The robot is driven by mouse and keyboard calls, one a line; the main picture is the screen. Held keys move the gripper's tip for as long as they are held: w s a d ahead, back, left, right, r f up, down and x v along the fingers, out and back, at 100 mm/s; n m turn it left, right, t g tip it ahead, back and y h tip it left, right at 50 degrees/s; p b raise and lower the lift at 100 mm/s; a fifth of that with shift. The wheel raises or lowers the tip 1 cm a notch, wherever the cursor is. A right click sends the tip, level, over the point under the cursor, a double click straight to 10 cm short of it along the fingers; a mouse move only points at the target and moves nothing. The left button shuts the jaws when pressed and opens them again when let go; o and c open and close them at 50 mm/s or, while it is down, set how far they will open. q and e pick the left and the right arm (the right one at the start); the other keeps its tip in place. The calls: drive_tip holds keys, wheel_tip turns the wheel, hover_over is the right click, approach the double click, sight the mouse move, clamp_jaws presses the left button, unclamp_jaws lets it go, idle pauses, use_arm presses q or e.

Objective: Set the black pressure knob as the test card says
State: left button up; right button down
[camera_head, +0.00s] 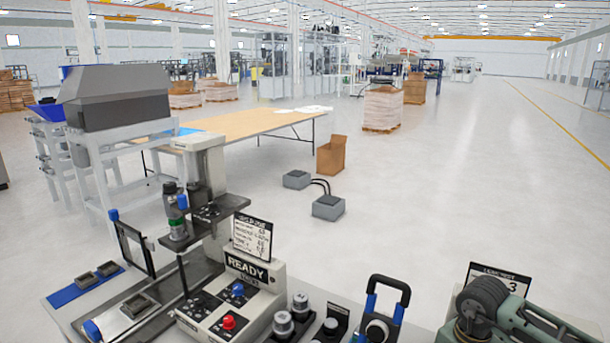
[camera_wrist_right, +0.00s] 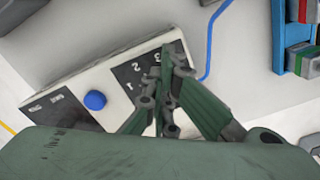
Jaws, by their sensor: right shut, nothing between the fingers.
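My right gripper (camera_wrist_right: 166,92) is shut and empty in the wrist view. Its fingers cover part of a black dial plate (camera_wrist_right: 129,72) marked 1, 2 and 3 on a pale panel (camera_wrist_right: 78,88). No black knob can be made out there; the fingers may hide it. Contact is unclear. In the head view my right gripper (camera_head: 482,305) is at the lower right, in front of a card (camera_head: 503,272) with a black heading and a large 3. A white text card (camera_head: 252,238) stands above the READY box (camera_head: 247,268); its lines are too small to read. My left gripper is not in view.
A blue knob (camera_wrist_right: 95,100) sits beside the dial plate. A blue cable (camera_wrist_right: 209,45) runs nearby. In the head view a blue-handled device (camera_head: 386,295), grey round knobs (camera_head: 283,325) and a press (camera_head: 205,170) crowd the bench. The floor behind it is mostly clear.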

drive_tip(key=shift+s+f, duration=0.3)
drive_tip(key=shift+s+f, duration=0.1)
drive_tip(key=shift+f, duration=0.1)
drive_tip(key=shift+w+d+r+b, duration=0.1)
drive_tip(key=shift+w+d+b, duration=0.15)
drive_tip(key=shift+d+b, duration=0.2)
idle(0.5)
drive_tip(key=shift+d, duration=0.1)
drive_tip(key=shift+b, duration=0.35)
drive_tip(key=shift+w+a+b, duration=0.2)
drive_tip(key=shift+w+b, duration=0.05)
drive_tip(key=shift+b, duration=1.1)
drive_tip(key=shift+w, duration=0.1)
